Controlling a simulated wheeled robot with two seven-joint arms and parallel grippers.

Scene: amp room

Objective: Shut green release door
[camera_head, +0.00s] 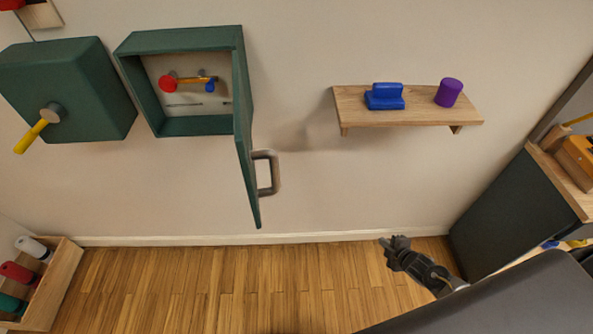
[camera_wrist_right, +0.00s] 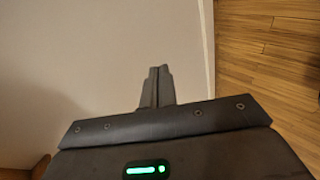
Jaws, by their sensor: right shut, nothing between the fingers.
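A green wall box (camera_head: 181,125) hangs on the wall at the upper left in the head view. Its green door (camera_head: 243,130) stands wide open, hinged on the box's right side and swung out from the wall. A grey handle (camera_head: 268,173) sticks out from the door's right-hand face. Inside the box are a red knob (camera_head: 168,82), a yellow bar and a blue piece. My right gripper (camera_head: 388,243) is low and to the right of the door, well apart from it. In the right wrist view its fingers (camera_wrist_right: 160,72) are together and empty. My left gripper is not seen.
A closed green box (camera_head: 90,85) with a yellow lever (camera_head: 36,132) is at the left. A wooden shelf (camera_head: 420,118) holds a blue block (camera_head: 385,97) and a purple cylinder (camera_head: 449,92). A dark cabinet (camera_head: 515,210) stands right; a wooden crate (camera_head: 55,285) is lower left. The middle floor is clear.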

